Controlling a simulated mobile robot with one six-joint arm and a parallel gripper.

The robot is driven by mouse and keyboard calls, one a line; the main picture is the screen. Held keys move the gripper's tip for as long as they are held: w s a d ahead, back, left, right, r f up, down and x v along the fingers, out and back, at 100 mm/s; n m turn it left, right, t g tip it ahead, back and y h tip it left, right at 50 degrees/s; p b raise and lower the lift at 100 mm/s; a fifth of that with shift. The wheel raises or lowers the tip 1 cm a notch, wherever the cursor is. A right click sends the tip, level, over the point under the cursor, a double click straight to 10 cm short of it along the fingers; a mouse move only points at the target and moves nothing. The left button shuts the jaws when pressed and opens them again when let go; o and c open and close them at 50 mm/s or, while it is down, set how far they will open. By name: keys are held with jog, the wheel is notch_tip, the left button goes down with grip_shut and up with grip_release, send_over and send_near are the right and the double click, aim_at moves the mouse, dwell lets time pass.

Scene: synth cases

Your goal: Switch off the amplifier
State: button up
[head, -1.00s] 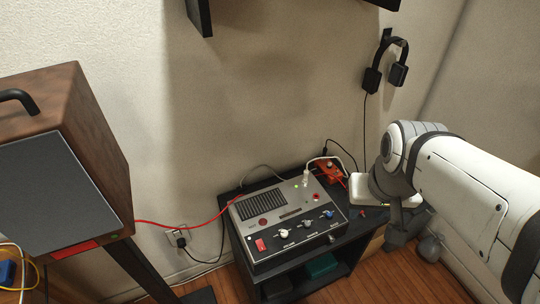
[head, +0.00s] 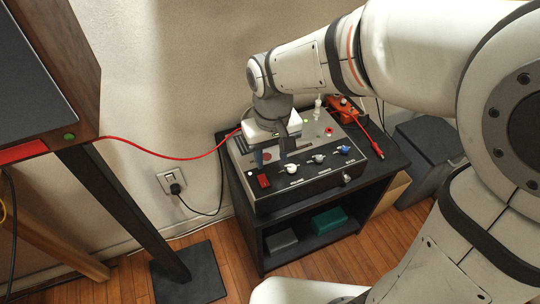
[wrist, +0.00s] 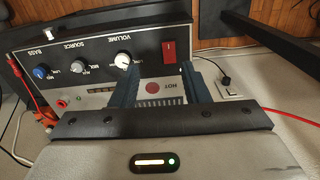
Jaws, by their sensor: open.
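The amplifier (head: 322,177) is a grey box with a black sloped front, on top of a black stand. Its red rocker switch (head: 264,181) is at the front's left end, beside the volume, source and bass knobs. In the wrist view the switch (wrist: 169,51) shows upside down with a white mark; I cannot tell its position for sure. My gripper (head: 270,156) is above the amplifier's top, just behind the switch, pointing down. In the wrist view its blue-grey fingers (wrist: 163,74) are apart with nothing between them. The switch appears just beyond the fingertips, apart from them.
A red cable (head: 165,157) runs from the speaker side to behind the amplifier. A black plug sits in the wall outlet (head: 171,182). An orange box (head: 342,107) with a red lead is behind right. A speaker stand (head: 123,215) is at left. The floor in front shows some bare wood.

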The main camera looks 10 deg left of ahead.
aim_at(265, 185)
jog(key=shift+s+a+f+b, duration=0.1)
jog(key=shift+a+f+b, duration=0.2)
jog(key=shift+a+f, duration=0.65)
jog(key=f+b, duration=0.2)
jog(key=f, duration=0.5)
jog(key=shift+d+f, duration=0.15)
jog(key=shift+d, duration=0.05)
